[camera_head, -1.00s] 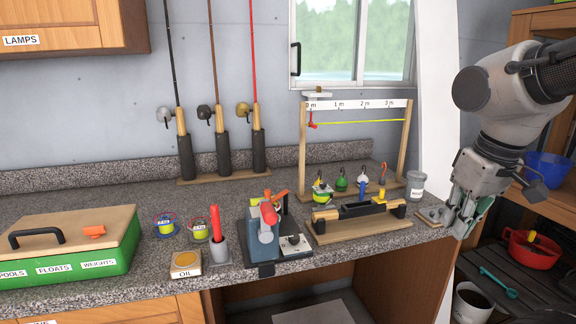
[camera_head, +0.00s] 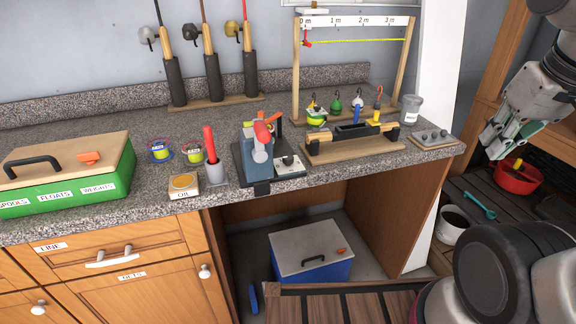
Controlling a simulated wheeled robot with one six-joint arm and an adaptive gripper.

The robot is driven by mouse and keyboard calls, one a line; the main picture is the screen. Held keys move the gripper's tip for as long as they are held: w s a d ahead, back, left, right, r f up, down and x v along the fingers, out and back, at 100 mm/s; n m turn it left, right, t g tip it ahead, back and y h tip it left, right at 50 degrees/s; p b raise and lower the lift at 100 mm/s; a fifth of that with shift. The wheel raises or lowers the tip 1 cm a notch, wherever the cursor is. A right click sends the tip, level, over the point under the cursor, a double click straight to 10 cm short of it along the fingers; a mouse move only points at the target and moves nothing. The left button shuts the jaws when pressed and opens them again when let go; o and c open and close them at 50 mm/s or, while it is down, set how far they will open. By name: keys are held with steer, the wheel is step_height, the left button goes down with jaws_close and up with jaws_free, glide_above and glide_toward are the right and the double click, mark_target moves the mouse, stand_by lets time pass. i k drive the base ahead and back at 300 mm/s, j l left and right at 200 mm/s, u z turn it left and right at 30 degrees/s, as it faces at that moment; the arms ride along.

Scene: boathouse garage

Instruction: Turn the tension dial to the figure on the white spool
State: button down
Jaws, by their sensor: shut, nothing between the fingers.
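A blue-grey line winder (camera_head: 258,158) with a red handle is fixed at the bench's front edge. A pale plate with a small dark knob (camera_head: 288,160) sits at its right side, perhaps the tension dial; its figures are too small to read. Two small spools, a blue-rimmed one (camera_head: 158,153) and a red-rimmed one (camera_head: 192,154), stand left of the winder with yellow-green bands and white labels I cannot read. I cannot make out a white spool. My gripper (camera_head: 492,148) is shut and empty at the right, beyond the bench's right end, well apart from the winder.
A wooden rack (camera_head: 352,142) and a small studded board (camera_head: 432,138) lie right. A measuring frame (camera_head: 297,70) stands behind.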

mark_target(287, 160)
steer(key=i+j+u, duration=0.1)
steer(key=u, duration=0.25)
steer(key=i+u, duration=0.15)
steer(key=u, duration=0.2)
steer(key=i+u, duration=0.15)
steer(key=u, duration=0.2)
